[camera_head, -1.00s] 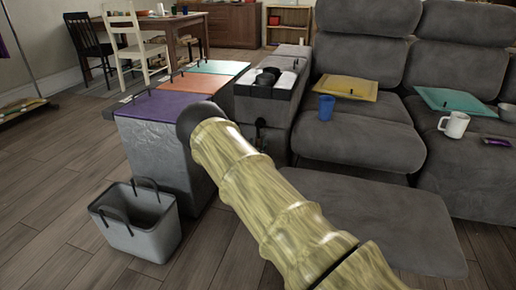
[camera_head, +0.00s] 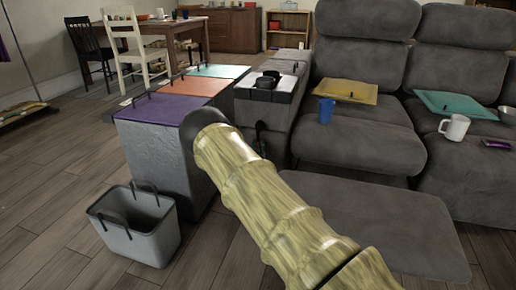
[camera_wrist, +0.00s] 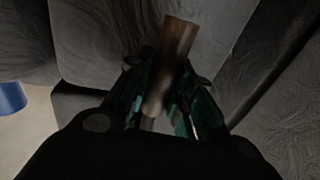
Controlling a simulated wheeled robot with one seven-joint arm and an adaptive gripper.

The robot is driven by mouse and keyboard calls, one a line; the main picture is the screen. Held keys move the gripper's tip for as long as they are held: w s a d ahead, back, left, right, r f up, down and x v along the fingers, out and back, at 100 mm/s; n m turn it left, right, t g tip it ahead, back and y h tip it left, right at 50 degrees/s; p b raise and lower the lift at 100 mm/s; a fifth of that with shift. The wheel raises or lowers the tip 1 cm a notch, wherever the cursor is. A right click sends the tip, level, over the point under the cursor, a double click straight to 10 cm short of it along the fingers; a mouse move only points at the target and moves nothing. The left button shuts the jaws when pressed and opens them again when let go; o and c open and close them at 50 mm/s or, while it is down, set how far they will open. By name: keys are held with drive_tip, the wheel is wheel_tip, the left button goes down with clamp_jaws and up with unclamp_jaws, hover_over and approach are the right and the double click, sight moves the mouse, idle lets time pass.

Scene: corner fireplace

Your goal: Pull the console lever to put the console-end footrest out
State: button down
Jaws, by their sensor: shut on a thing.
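In the wrist view my gripper (camera_wrist: 158,108) is shut on the console lever (camera_wrist: 176,50), a brown wooden-looking rod between its teal-green fingers. The rod's upper end stands clear beyond the fingers. In the head view the console (camera_head: 277,112) stands left of the near sofa seat, with a white top and black round holders. A small black shape (camera_head: 261,138) shows low on its front. I cannot tell whether it is my gripper or the lever. The footrest (camera_head: 375,222), a flat grey pad, lies out in front of the seat by the console.
A grey block with a purple top (camera_head: 165,150) and a grey basket (camera_head: 140,232) stand left of my arm. A blue cup (camera_head: 326,110), yellow board (camera_head: 346,89) and white mug (camera_head: 455,127) are on the sofa. Wood floor is clear at left.

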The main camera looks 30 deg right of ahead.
drive_tip(key=shift+r, duration=0.15)
drive_tip(key=r+g+p, duration=0.1)
drive_tip(key=p, duration=0.3)
drive_tip(key=shift+s+a+y, duration=0.35)
drive_tip(key=shift+a+y, duration=0.05)
drive_tip(key=shift+s+a+r+m+g+y+p, duration=0.3)
drive_tip(key=shift+s+a+g+y+p, duration=0.5)
drive_tip(key=shift+p, duration=1.7)
drive_tip(key=shift+s+a+r+m+g+y+p, duration=0.2)
drive_tip(key=shift+s+a+r+g+y+p, duration=0.55)
drive_tip(key=shift+p, duration=1.75)
drive_tip(key=shift+w+d+f+g, duration=0.1)
drive_tip(key=shift+w+f+g, duration=0.25)
drive_tip(key=shift+f+g, duration=0.1)
drive_tip(key=c, duration=1.2)
unclamp_jaws()
drive_tip(key=shift+c, duration=0.2)
drive_tip(key=shift+r, duration=0.1)
